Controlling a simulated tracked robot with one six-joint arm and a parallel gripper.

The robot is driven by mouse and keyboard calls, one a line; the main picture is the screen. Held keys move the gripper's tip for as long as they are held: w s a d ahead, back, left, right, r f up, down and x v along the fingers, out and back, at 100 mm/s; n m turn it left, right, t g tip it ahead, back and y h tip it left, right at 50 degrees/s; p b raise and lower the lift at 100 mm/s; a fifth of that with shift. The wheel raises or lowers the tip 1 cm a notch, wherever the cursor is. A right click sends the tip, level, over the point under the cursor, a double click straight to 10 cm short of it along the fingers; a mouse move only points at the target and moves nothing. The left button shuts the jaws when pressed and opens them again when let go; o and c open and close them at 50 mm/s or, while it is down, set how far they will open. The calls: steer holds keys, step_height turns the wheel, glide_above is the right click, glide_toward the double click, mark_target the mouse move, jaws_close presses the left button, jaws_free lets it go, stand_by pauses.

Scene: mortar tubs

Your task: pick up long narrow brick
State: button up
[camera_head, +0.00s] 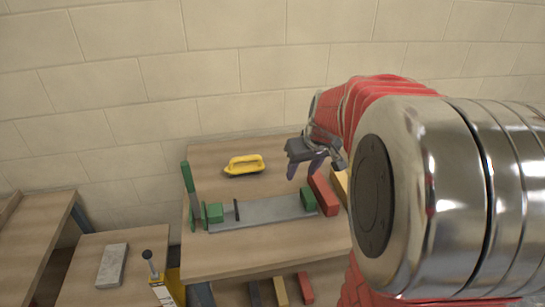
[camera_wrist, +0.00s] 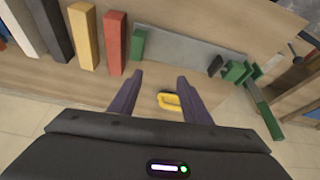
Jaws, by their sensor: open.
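Several long narrow bricks lie side by side in the wrist view: a red one (camera_wrist: 115,42), a yellow one (camera_wrist: 84,36), a dark grey one (camera_wrist: 55,30) and a whitish one (camera_wrist: 20,27). I cannot tell which one the task names. In the head view, a red brick (camera_head: 323,195) and part of a yellow brick (camera_head: 341,184) show beside my arm; the arm hides the others on the tabletop. My gripper (camera_head: 315,167) is open and empty above the table, near the red brick. In the wrist view my gripper (camera_wrist: 159,78) has its fingers apart, with no brick between them.
A grey clamp-like tool with green ends (camera_head: 262,211) lies on the wooden table (camera_head: 260,262), left of the red brick. A yellow-handled tool (camera_head: 245,164) lies behind it near the wall. A grey block (camera_head: 112,265) rests on a lower table. Smaller bricks (camera_head: 281,290) show below.

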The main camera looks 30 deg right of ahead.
steer(key=m, duration=0.1)
glide_toward(324, 187)
step_height(324, 187, up, 2)
steer(key=shift+s, duration=0.25)
steer(key=shift+a+f, duration=0.1)
steer(key=shift+x, duration=4.2)
steer(key=shift+x, duration=2.65)
jaws_close()
